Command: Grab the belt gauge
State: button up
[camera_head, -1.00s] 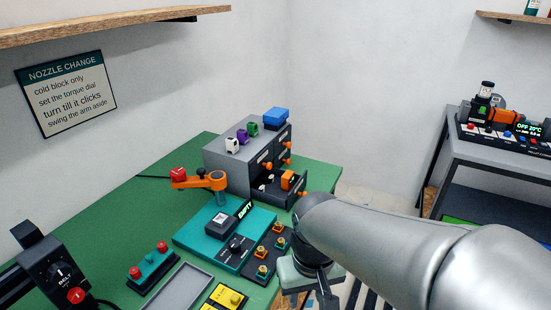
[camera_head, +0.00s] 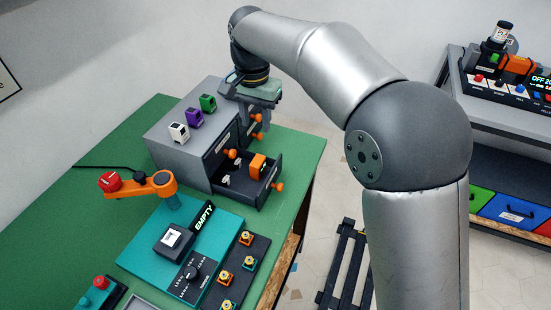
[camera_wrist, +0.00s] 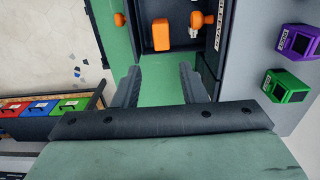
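No part in view carries a readable belt gauge label. An orange block (camera_head: 257,164) with a small pale label lies in the open dark drawer (camera_head: 268,186) of the grey cabinet (camera_head: 180,157). The block also shows in the wrist view (camera_wrist: 161,34), at the top, beyond my fingertips. I cannot tell whether it is the belt gauge.
White (camera_head: 179,132), purple (camera_head: 194,117) and green (camera_head: 208,102) cubes stand on the cabinet. An orange swing arm (camera_head: 150,187) and a teal station (camera_head: 190,245) marked EMPTY stand in front. Several small orange and teal parts lie on a dark tray (camera_head: 235,270).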

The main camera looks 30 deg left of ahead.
aim_at(257, 160)
notch_tip(257, 160, down, 15)
jog(key=shift+a+f+p, duration=0.1)
jog(key=shift+p, duration=0.8)
jog(key=c, duration=0.8)
